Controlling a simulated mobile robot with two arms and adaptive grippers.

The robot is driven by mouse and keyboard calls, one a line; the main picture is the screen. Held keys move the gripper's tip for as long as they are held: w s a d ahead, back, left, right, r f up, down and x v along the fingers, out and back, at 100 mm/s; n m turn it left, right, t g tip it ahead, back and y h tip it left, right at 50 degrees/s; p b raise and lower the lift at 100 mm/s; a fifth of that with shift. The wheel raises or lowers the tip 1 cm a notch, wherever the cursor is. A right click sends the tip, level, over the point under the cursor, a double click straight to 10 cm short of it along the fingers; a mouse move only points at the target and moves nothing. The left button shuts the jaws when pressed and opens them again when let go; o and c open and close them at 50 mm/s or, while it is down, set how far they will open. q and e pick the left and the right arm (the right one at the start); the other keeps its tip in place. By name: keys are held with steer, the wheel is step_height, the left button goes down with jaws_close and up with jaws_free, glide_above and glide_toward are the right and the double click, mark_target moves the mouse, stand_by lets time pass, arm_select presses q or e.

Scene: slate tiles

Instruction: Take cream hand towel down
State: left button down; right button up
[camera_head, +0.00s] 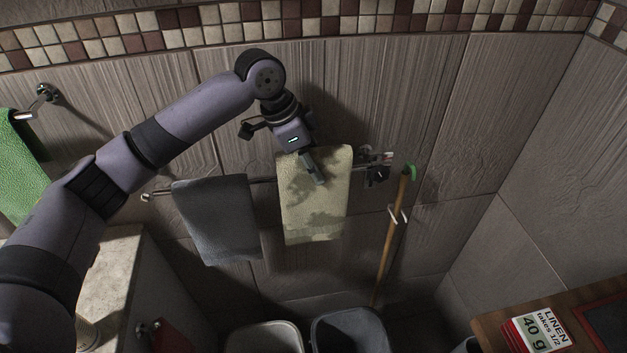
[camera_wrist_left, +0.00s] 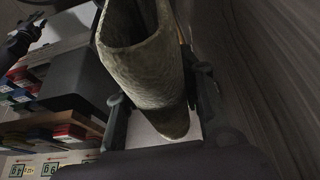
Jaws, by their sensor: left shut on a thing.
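The cream hand towel (camera_head: 322,218) hangs in front of the wall rail in the head view, with shadow patches on it. Its top edge shows above the line of the rail (camera_head: 158,195); whether it still touches the rail is hidden. My left gripper (camera_head: 314,170) is at the towel's upper part and shut on it. In the left wrist view the towel (camera_wrist_left: 150,70) is a folded loop between the two fingers of my left gripper (camera_wrist_left: 162,108).
A grey towel (camera_head: 215,220) hangs on the rail to the left. A green towel (camera_head: 22,165) hangs at the far left. A wooden stick (camera_head: 391,240) leans at the right. Two bins (camera_head: 350,330) (camera_head: 264,338) stand below. A shelf with a LINEN sign (camera_head: 541,330) is at lower right.

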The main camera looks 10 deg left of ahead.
arm_select(q)
steer(key=r, duration=0.4)
steer(key=r+b, duration=0.1)
steer(key=r, duration=0.3)
steer(key=shift+s+d, duration=0.15)
steer(key=shift+s, duration=0.05)
steer(key=s+d+b, duration=0.2)
steer(key=s+d, duration=0.1)
steer(key=s, duration=0.5)
steer(key=s+d+b, duration=0.2)
steer(key=s+d, duration=0.1)
steer(key=s, duration=0.5)
steer(key=shift+s+d, duration=0.15)
steer(key=shift+d, duration=0.2)
steer(key=shift+f, duration=0.1)
